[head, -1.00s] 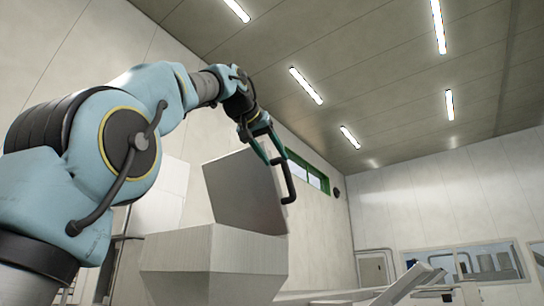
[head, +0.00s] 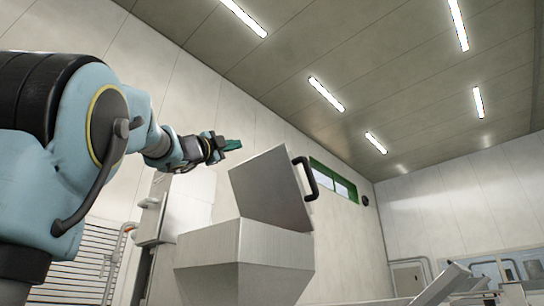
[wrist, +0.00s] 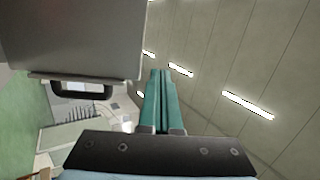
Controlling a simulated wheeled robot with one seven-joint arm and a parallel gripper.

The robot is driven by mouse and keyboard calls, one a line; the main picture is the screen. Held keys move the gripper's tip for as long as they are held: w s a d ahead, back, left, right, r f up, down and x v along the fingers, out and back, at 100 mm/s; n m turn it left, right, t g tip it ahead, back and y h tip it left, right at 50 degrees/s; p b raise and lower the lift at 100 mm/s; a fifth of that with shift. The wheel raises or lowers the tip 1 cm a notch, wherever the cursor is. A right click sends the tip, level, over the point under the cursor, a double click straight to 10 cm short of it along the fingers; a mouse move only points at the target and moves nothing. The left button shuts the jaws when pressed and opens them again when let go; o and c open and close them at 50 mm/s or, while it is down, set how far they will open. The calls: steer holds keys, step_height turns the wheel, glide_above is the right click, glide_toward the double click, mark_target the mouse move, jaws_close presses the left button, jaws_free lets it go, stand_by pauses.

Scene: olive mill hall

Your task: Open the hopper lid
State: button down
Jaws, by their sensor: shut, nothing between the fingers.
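The hopper (head: 243,262) is a pale metal bin with sloping lower sides in the lower middle of the head view. Its lid (head: 268,190) stands raised and tilted steeply up from the hopper's top. A dark bar handle (head: 309,178) sits on the lid's far right edge. My gripper (head: 234,145) is up and left of the lid, apart from the handle, with its green fingers shut and empty. In the wrist view the fingers (wrist: 161,76) are together, with the lid (wrist: 72,38) at upper left and its handle (wrist: 82,91) below the lid's edge.
A pale wall with a green-framed window (head: 335,181) stands behind the lid. A sloped metal chute (head: 440,286) is at lower right. The space above the lid, under the ceiling lights, is clear.

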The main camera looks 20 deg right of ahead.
step_height(320, 180, down, 3)
steer(key=s+m+g, duration=0.1)
steer(key=m+g, duration=0.2)
steer(key=p, duration=0.8)
glide_toward(275, 151)
steer(key=shift+g+h, duration=0.3)
steer(key=x, duration=0.5)
steer(key=shift+w+d+r, duration=0.15)
steer(key=shift+w+r, duration=0.05)
steer(key=shift+w, duration=0.2)
steer(key=shift+w+d+r, duration=0.1)
steer(key=shift+w+d, duration=0.15)
steer(key=shift+d, duration=0.25)
